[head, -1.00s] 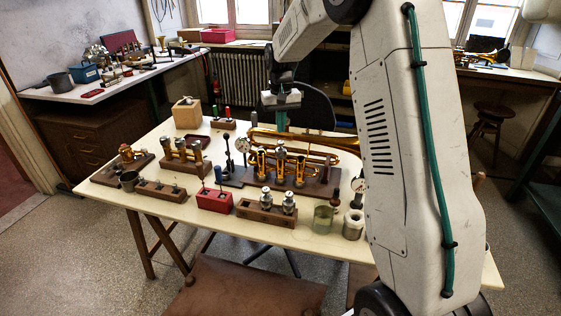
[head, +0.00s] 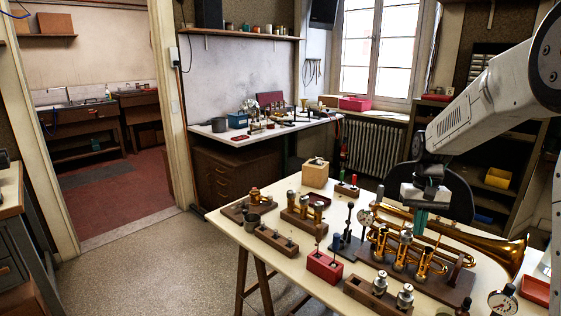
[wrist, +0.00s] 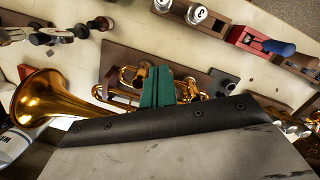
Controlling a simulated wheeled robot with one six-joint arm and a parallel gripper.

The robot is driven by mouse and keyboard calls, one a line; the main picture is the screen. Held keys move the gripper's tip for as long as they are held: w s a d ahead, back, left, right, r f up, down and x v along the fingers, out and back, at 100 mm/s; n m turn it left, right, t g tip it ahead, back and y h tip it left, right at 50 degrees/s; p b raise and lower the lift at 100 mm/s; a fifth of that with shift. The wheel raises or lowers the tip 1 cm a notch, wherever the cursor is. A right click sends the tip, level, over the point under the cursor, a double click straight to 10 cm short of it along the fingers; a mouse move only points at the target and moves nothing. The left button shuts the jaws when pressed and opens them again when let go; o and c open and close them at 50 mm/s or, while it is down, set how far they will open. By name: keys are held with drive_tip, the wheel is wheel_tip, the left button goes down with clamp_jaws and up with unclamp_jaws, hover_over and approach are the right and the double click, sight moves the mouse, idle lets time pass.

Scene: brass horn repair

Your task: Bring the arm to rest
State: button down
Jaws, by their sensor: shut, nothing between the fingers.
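My gripper (head: 420,222) hangs above the work table (head: 290,262) with its teal fingers pointing down and together. Nothing is between them. In the wrist view, the gripper (wrist: 158,88) is seen from behind over a brass trumpet (wrist: 48,98). My arm reaches in from the upper right.
A wooden valve block (head: 304,216), a red block (head: 324,267), a wooden holder with metal parts (head: 378,294) and a dial gauge (head: 502,301) crowd the table. A side bench (head: 262,133) stands at the back. Open floor (head: 160,262) lies left of the table.

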drive_tip(key=s+a+r+n+t, duration=0.1)
drive_tip(key=s+a+r, duration=0.2)
drive_tip(key=s, duration=0.8)
drive_tip(key=s+a+r+t, duration=0.1)
drive_tip(key=s+a+r, duration=0.2)
drive_tip(key=s, duration=0.8)
drive_tip(key=s+a+r+n+t, duration=0.1)
drive_tip(key=s+a+r, duration=0.3)
drive_tip(key=s, duration=0.7)
drive_tip(key=shift+s+a+n, duration=0.3)
drive_tip(key=shift+s+a, duration=0.05)
drive_tip(key=shift+a, duration=0.3)
